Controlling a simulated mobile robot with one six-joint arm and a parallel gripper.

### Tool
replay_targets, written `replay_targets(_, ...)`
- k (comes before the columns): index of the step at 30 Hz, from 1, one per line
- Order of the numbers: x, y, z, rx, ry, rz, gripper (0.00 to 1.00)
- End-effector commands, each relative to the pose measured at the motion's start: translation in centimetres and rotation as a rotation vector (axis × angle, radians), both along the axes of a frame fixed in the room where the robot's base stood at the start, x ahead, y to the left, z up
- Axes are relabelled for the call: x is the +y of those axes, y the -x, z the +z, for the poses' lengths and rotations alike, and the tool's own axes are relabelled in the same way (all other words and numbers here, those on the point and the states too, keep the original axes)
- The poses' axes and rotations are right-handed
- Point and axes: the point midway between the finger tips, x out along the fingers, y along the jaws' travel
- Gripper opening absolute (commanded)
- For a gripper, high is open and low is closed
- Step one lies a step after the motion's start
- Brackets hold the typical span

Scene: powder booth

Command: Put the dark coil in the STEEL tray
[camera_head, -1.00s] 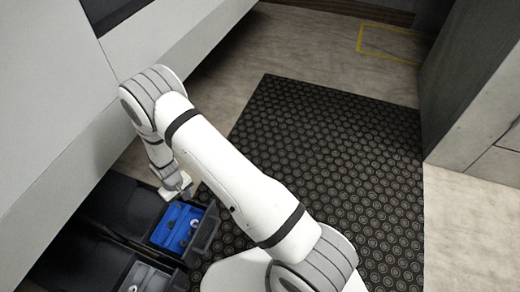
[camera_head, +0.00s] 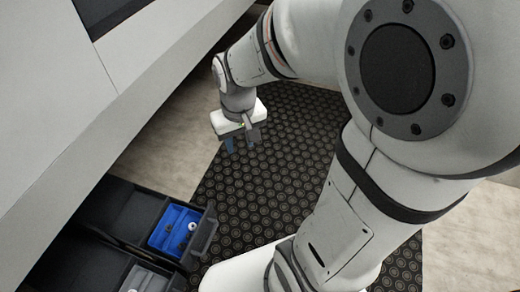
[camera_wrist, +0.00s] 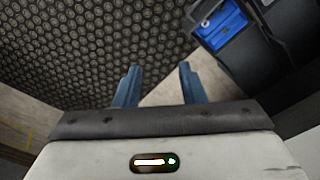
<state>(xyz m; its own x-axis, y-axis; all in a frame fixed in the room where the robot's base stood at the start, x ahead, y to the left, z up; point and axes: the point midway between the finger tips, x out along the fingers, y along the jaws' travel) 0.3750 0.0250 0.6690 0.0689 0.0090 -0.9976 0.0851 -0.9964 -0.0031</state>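My gripper (camera_head: 240,144) hangs above the dotted mat, to the upper right of the drawers. In the wrist view its two blue-grey fingers (camera_wrist: 160,70) stand apart with only floor and mat showing between them. A grey tray (camera_head: 152,276), which looks like the steel one, sits in the lower drawer, cut off by the picture's bottom edge. A blue tray (camera_head: 163,216) sits in the drawer above it and holds small parts; it also shows in the wrist view (camera_wrist: 228,20). I cannot make out which part is the dark coil.
Black open drawers (camera_head: 118,212) extend from the pale cabinet (camera_head: 150,75) on the left. A dark dotted mat (camera_head: 270,180) covers the floor, with pale floor around it. My arm hides much of the right side.

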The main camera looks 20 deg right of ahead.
Motion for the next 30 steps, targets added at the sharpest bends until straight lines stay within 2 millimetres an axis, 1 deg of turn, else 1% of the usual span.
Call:
replay_targets(1, -0.9, 1.5, 1.0, -0.015, -0.001, -0.023, 0.37)
replay_targets(3, -1.7, 3.3, 1.7, -0.022, -0.001, -0.045, 0.37)
replay_targets(6, -2.4, 5.3, 2.3, -0.028, 0.0, -0.069, 0.37)
replay_targets(9, -2.4, 6.4, 2.6, -0.03, 0.0, -0.082, 0.37)
replay_targets(12, -2.5, 6.8, 2.7, -0.031, 0.0, -0.088, 0.37)
replay_targets(19, -2.5, 6.8, 2.7, -0.031, 0.0, -0.087, 0.37)
replay_targets(22, -2.4, 6.7, 3.3, -0.03, -0.006, -0.088, 0.37)
replay_targets(23, -2.3, 6.7, 3.8, -0.031, -0.01, -0.091, 0.37)
replay_targets(26, -1.8, 6.5, 6.5, -0.031, -0.04, -0.1, 0.37)
replay_targets(29, -1.1, 6.3, 10.5, -0.031, -0.089, -0.12, 0.37)
replay_targets(30, -0.7, 6.1, 12.2, -0.031, -0.111, -0.127, 0.37)
